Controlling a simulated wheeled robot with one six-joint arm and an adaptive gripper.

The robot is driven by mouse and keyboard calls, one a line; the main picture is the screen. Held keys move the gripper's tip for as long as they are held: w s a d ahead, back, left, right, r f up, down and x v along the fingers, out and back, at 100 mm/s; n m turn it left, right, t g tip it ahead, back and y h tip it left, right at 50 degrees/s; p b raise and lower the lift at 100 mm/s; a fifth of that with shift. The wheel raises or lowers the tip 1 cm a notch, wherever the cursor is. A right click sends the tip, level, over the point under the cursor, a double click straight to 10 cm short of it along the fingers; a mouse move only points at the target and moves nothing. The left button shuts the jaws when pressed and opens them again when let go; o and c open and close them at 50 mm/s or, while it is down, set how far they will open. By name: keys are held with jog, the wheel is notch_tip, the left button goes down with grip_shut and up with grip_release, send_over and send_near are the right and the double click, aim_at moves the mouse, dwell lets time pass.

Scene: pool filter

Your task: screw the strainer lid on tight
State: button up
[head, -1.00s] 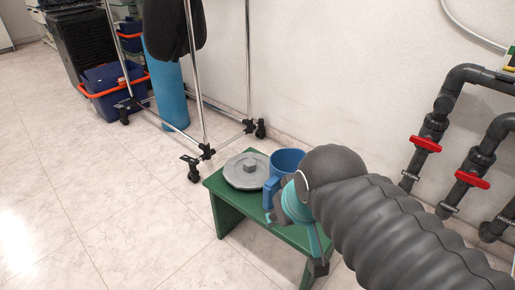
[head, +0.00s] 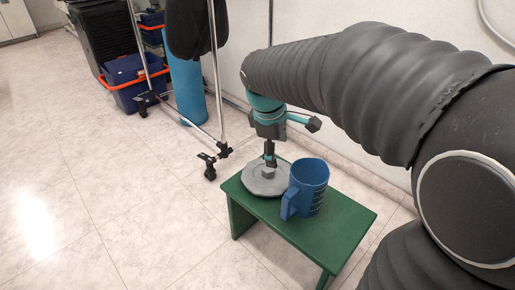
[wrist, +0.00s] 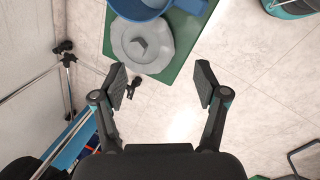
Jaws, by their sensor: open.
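The grey, many-sided strainer lid (head: 255,183) lies flat on the green stool (head: 333,233), with a raised block at its centre. My gripper (head: 270,156) is over the lid in the head view, partly hidden by its own wrist. In the wrist view my gripper (wrist: 161,84) has its fingers wide apart with nothing between them. There the lid (wrist: 126,42) shows beyond the fingertips, towards the top of the picture, not between them. The strainer's housing is not in view.
A blue jug (head: 311,176) stands on the stool close to the lid; it also shows in the wrist view (wrist: 150,10). A wheeled metal rack (head: 219,80) and blue cylinder (head: 188,92) stand behind by the wall. The tiled floor at left is clear.

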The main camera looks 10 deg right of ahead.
jog(key=w+a+f+n+g+h+p, duration=0.1)
jog(key=w+a+f+n, duration=0.1)
jog(key=w+f+n, duration=0.3)
jog(key=w+a+f+n+g+h+p, duration=0.1)
jog(key=w+a+n, duration=0.15)
jog(key=w, duration=0.45)
jog(key=b, duration=0.2)
send_over(268, 168)
jog(key=a, duration=0.2)
jog(key=f, duration=0.8)
jog(key=shift+s+d, duration=0.15)
jog(key=shift+s, duration=0.05)
jog(key=shift+b+x, duration=0.55)
jog(key=shift+x, duration=2.1)
jog(key=shift+w, duration=0.15)
grip_shut()
